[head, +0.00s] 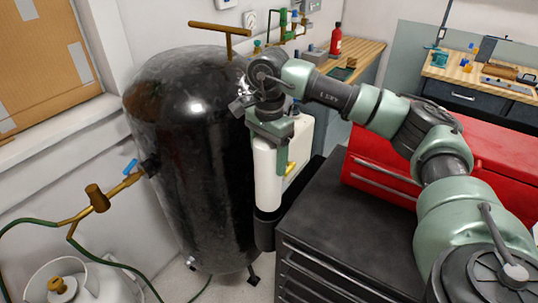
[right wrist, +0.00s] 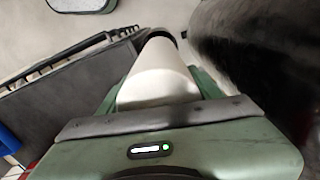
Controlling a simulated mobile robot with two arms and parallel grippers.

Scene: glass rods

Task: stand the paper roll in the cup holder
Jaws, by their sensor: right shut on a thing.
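The white paper roll (head: 267,172) hangs upright from my right gripper (head: 271,130), which is shut on its upper end. The black cup holder (head: 265,234) is a dark cylinder beside the dark drawer cabinet, directly below the roll. The roll's lower end meets the holder's mouth in the head view; I cannot tell how deep it reaches. In the right wrist view the roll (right wrist: 157,75) points away from the gripper, and the holder's dark rim (right wrist: 170,34) curves around its far end. My left gripper is not in view.
A large black tank (head: 190,150) stands close to the left of the roll. The dark drawer cabinet (head: 350,230) is to the right, with a red toolbox (head: 480,165) behind it. A brass pipe and green hoses run at the left.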

